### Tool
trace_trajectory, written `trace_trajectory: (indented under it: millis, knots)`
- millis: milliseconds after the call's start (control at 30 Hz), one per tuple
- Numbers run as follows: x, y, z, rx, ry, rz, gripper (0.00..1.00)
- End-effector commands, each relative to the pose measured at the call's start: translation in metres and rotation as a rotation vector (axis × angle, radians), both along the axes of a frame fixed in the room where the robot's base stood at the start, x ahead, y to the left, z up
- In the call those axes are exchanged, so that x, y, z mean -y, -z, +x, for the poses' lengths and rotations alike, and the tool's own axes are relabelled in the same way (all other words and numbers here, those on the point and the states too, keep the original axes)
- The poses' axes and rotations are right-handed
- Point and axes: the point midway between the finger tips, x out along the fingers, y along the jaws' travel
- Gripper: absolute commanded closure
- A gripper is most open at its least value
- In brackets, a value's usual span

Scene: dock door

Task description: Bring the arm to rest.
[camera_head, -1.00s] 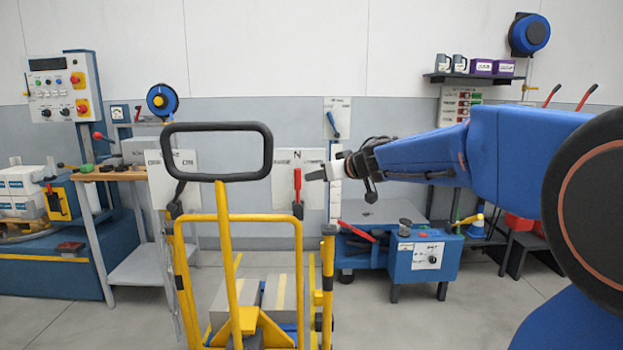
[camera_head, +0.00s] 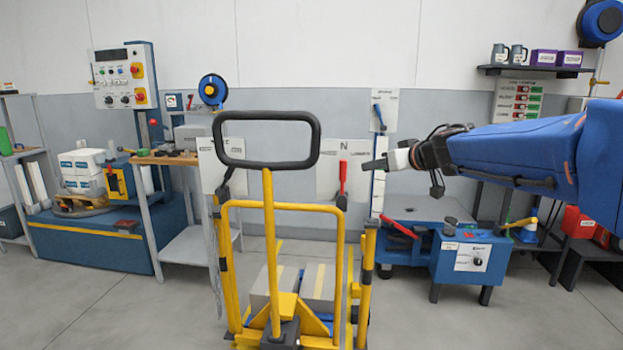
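My blue arm (camera_head: 520,152) reaches in from the right edge and lies nearly level, pointing left. My gripper (camera_head: 374,165) is at its left end, a dark narrow tip in front of the white panel and the wall. It appears in the air to the right of the red lever, with no contact visible. The fingers show edge-on and small, so their opening cannot be judged. No held object shows.
A yellow hand truck (camera_head: 268,255) with a black loop handle (camera_head: 222,147) stands in front, loaded with grey boxes. A red lever (camera_head: 342,177) is on a wall panel behind it. A blue cart (camera_head: 468,262) stands below my arm. A workbench (camera_head: 165,160) is left.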

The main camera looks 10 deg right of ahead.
Motion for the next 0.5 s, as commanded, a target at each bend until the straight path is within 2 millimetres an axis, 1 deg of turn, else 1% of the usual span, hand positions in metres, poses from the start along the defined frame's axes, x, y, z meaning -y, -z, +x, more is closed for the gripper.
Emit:
trace_trajectory:
  millis: [167,200,300,367,400,467,500]
  knots:
    - [0.003,-0.016,-0.009,0.086,0.065,-0.012,0.61]
    - [0.006,-0.022,-0.013,0.114,0.095,-0.018,0.61]
    - [0.018,-0.029,-0.029,0.173,0.193,-0.038,0.61]
    - [0.027,-0.030,-0.041,0.191,0.257,-0.052,0.61]
    - [0.034,-0.028,-0.051,0.194,0.301,-0.062,0.61]
    - [0.043,-0.021,-0.066,0.186,0.363,-0.076,0.61]
    - [0.049,-0.016,-0.076,0.174,0.402,-0.084,0.61]
